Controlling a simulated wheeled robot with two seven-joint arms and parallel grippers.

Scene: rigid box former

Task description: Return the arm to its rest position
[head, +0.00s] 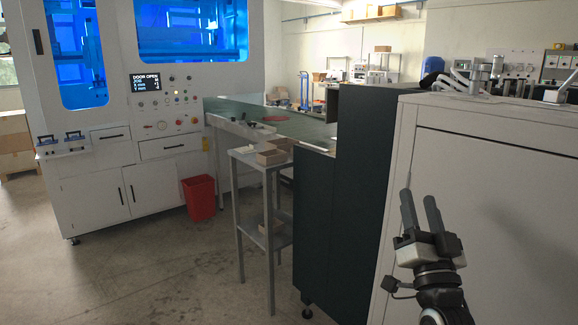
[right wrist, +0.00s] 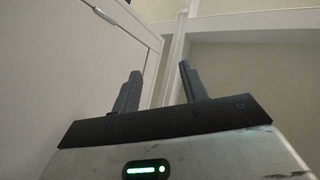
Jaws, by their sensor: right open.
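My right gripper (head: 421,212) is raised at the lower right of the head view, with its two dark fingers pointing up. It is in front of the white cabinet (head: 490,215). In the right wrist view the fingers of the right gripper (right wrist: 160,85) stand apart with nothing between them. A white panel with a seam shows to the left of the fingers there. My left gripper is in neither view.
A large white machine (head: 165,165) with blue windows stands at the left. A green conveyor (head: 290,122) runs from it to a dark cabinet (head: 350,200). A grey stand (head: 255,195) holds a cardboard box (head: 271,158). A red bin (head: 199,197) stands on the floor. The floor at lower left is clear.

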